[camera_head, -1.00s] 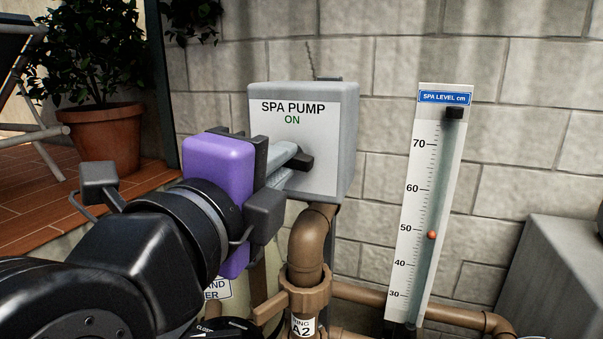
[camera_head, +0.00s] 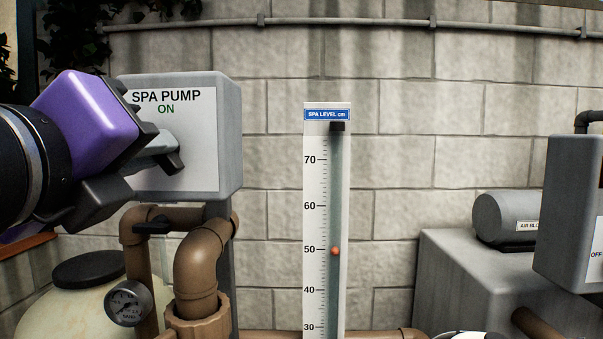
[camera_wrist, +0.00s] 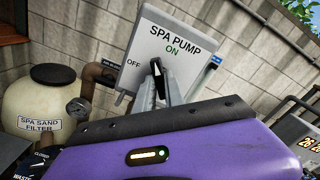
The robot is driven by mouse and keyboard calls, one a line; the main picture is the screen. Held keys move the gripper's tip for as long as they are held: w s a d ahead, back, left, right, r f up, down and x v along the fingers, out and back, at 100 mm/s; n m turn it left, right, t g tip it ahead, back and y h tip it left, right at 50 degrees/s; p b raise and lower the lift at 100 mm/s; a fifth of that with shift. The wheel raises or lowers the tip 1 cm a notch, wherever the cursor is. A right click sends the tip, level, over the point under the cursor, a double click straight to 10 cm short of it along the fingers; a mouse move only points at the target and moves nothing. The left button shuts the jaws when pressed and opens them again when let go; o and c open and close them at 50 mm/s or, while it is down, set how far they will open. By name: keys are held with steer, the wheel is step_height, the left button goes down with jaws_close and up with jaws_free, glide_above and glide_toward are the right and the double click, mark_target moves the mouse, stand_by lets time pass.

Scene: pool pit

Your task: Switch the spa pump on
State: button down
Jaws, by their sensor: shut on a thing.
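In the wrist view the box (camera_wrist: 193,75) shows OFF at the left and a green ON at the top. Its black switch handle (camera_wrist: 156,69) points up towards ON. My gripper (camera_head: 160,150) reaches in from the left in the head view, its grey fingers shut on the handle. In the wrist view my gripper (camera_wrist: 160,98) has a finger on each side of the handle, which is partly hidden between them.
The spa level gauge (camera_head: 312,225) stands to the right, its orange float (camera_head: 335,251) just under 50. A grey block with an air blower (camera_head: 500,218) and another grey box (camera_head: 570,215) are further right. The sand filter (camera_wrist: 40,105), pressure dial (camera_head: 129,303) and pipes (camera_head: 195,270) crowd below.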

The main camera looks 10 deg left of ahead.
steer(key=m+b, duration=0.7)
steer(key=m, duration=0.1)
steer(key=shift+f, duration=0.15)
steer(key=c, duration=1.3)
jaws_free()
steer(key=b+v, duration=0.1)
steer(key=v, duration=0.6)
